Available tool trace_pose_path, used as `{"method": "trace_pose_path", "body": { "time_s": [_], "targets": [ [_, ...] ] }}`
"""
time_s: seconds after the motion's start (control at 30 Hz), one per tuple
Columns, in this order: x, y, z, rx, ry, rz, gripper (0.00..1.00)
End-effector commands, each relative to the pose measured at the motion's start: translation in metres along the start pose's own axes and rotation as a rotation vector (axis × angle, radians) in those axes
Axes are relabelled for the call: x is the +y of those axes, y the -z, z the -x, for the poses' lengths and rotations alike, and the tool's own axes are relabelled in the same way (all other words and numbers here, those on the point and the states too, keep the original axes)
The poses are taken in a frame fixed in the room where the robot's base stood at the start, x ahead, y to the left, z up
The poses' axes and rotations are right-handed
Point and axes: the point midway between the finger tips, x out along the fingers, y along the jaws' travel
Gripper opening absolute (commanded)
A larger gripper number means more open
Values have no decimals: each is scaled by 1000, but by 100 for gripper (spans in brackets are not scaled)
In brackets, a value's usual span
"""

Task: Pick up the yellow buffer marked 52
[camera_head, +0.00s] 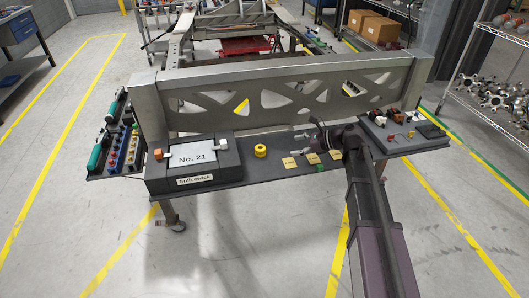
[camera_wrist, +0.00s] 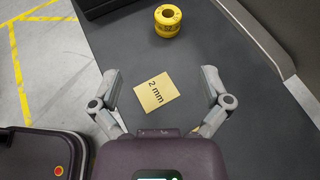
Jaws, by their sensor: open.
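A yellow buffer (camera_head: 260,150) stands on the dark shelf to the right of the grey box, in the head view. In the wrist view the yellow buffer (camera_wrist: 168,29) is a short round piece with a hole in its top, near the top edge. Dark marks show on it, but I cannot read a number. My gripper (camera_wrist: 160,73) is open and empty, with its fingers spread wide. The buffer is beyond the fingertips, apart from them. A yellow note reading "2 mm" (camera_wrist: 156,91) lies on the shelf in the space between the fingers.
The grey box (camera_head: 194,178) with a "No. 21" plate stands left of the buffer. Several yellow notes and a green piece (camera_head: 320,168) lie on the shelf (camera_head: 262,176). A perforated metal beam (camera_head: 290,72) runs behind. A tray of small parts (camera_head: 384,146) is at right.

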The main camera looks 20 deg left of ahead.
Motion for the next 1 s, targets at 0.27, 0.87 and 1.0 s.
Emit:
{"method": "trace_pose_path", "body": {
  "time_s": [0.27, 0.87, 1.0],
  "targets": [
    [-4, -4, -5, -31, -2, -47, 97],
    [-5, -1, -37, -28, 0, -44, 97],
    [-6, -1, -58, -28, 1, -44, 97]
  ]
}}
